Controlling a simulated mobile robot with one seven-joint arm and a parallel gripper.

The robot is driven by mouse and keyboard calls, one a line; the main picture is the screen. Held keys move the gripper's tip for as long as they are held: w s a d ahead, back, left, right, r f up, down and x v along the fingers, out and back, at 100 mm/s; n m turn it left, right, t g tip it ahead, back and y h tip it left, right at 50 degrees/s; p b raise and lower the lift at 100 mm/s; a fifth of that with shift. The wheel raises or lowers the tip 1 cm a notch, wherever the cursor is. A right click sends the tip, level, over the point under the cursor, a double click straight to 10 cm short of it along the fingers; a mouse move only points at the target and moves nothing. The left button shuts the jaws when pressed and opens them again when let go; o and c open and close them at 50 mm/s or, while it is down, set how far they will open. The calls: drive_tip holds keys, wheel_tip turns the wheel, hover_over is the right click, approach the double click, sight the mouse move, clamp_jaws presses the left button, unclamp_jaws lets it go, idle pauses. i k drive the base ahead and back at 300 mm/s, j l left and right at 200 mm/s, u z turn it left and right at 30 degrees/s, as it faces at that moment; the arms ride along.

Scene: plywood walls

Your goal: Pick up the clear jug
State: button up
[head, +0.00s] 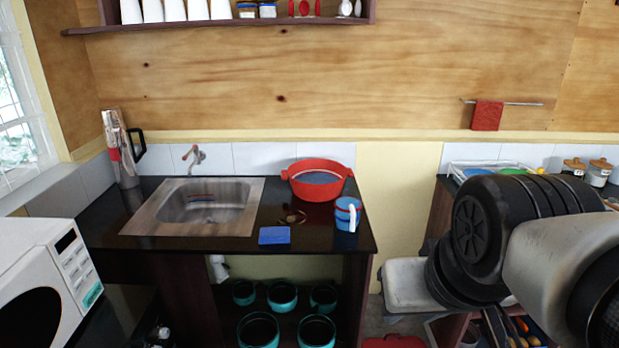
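A tall jug (121,150) stands upright in the back left corner of the black counter, left of the sink. It looks clear to silvery, with a red patch on its side and a black handle on its right. I cannot tell for sure that its body is clear. No gripper shows; only links of my arm fill the right side of the head view, far from the jug.
The counter (102,224) has a sink (203,203) with a tap, a red pot (318,180), a blue mug (347,214) and a blue cloth (274,235). A white microwave (48,272) stands at front left. Teal pots sit below.

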sight(349, 215)
drive_tip(key=i+j+u, duration=0.25)
drive_tip(key=i, duration=0.45)
drive_tip(key=i+u, duration=0.2)
drive_tip(key=i, duration=0.5)
